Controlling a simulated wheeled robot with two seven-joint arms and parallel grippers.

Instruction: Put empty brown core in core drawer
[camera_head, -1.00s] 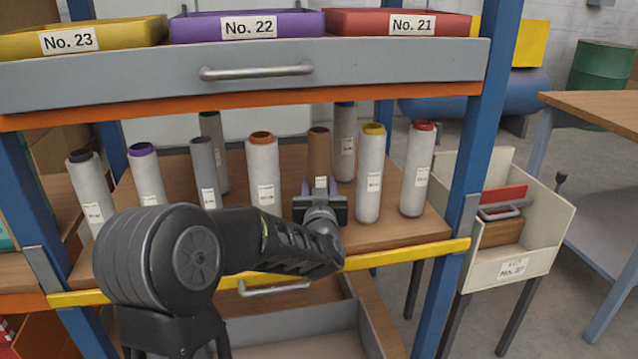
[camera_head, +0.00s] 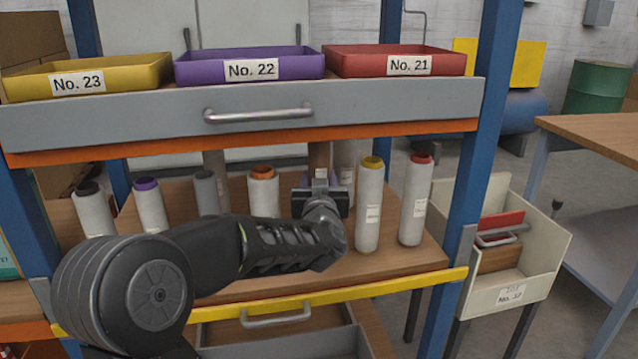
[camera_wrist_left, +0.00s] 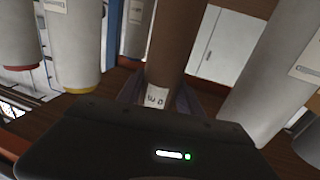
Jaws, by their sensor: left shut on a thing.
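My left gripper (camera_head: 320,190) is shut on the plain brown core (camera_head: 319,157), which stands upright among the wound rolls. The core's top is hidden behind the upper shelf's edge, and its lower part is hidden by my gripper. In the left wrist view the brown core (camera_wrist_left: 174,45) is between my fingers (camera_wrist_left: 158,98), with a white label low on it. A drawer (camera_head: 285,347) with a metal handle shows below the yellow shelf edge, partly cut off by the frame. I cannot read any label on it. My right gripper is not in view.
Rolls with yellow (camera_head: 369,205) and red (camera_head: 415,200) ends stand close right of my gripper; orange (camera_head: 264,195), grey and purple ones stand left. A grey upper drawer (camera_head: 400,108) with numbered trays is overhead. A cream bin (camera_head: 525,290) stands right.

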